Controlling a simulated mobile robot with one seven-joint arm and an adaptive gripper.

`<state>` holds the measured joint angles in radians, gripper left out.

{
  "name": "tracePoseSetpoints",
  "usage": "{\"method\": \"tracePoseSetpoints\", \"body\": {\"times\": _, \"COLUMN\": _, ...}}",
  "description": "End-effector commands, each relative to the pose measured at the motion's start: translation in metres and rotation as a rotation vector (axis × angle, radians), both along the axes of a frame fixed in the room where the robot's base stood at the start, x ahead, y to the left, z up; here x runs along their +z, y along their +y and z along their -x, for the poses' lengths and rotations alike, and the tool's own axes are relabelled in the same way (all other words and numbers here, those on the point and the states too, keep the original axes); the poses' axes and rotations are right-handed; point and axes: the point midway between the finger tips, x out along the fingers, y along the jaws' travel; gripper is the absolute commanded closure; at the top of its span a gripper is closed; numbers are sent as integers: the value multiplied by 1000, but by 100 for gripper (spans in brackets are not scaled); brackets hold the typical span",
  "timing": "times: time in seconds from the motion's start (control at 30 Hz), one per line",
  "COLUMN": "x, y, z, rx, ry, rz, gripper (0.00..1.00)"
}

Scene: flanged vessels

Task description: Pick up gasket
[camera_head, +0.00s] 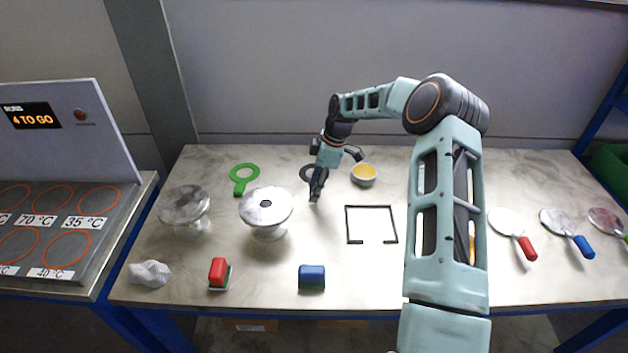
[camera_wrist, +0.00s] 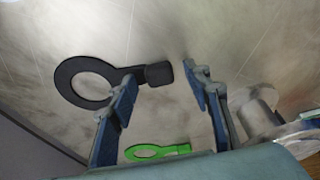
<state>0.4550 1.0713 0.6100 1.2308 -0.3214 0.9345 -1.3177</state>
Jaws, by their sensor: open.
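A flat black ring gasket with a tab (camera_head: 304,173) lies on the table, partly hidden behind my gripper in the head view. In the wrist view the black gasket (camera_wrist: 66,87) shows its ring at the left and its tab pointing right. My gripper (camera_head: 318,186) is open and empty over it. In the wrist view the tab lies between the fingertips of my gripper (camera_wrist: 158,78), and the left fingertip overlaps the ring's edge. Whether the fingers touch it I cannot tell. A green ring gasket with a tab (camera_head: 235,178) lies to the left; it also shows in the wrist view (camera_wrist: 137,153).
Two metal flanged vessels (camera_head: 266,205) stand front-left of my gripper. A yellow-white bowl (camera_head: 364,175) is close on the right. A black square frame (camera_head: 347,225), a red brush (camera_head: 218,270), a blue block (camera_head: 312,275) and a crumpled cloth (camera_head: 149,273) lie nearer the front.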

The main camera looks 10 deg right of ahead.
Motion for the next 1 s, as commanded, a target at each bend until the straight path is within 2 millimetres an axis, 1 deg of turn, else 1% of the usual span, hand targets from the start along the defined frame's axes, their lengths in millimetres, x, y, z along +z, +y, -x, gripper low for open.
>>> {"method": "tracePoseSetpoints", "body": {"times": 0.13, "x": 0, "y": 0, "z": 0, "rx": 0, "ry": 0, "rz": 0, "gripper": 56}}
{"method": "tracePoseSetpoints", "body": {"times": 0.53, "x": 0, "y": 0, "z": 0, "rx": 0, "ry": 0, "rz": 0, "gripper": 100}}
{"method": "tracePoseSetpoints", "body": {"times": 0.83, "x": 3, "y": 0, "z": 0, "rx": 0, "ry": -1, "rz": 0, "gripper": 100}}
{"method": "tracePoseSetpoints", "body": {"times": 1.0, "x": 15, "y": 0, "z": -1, "rx": 0, "ry": -3, "rz": 1, "gripper": 100}}
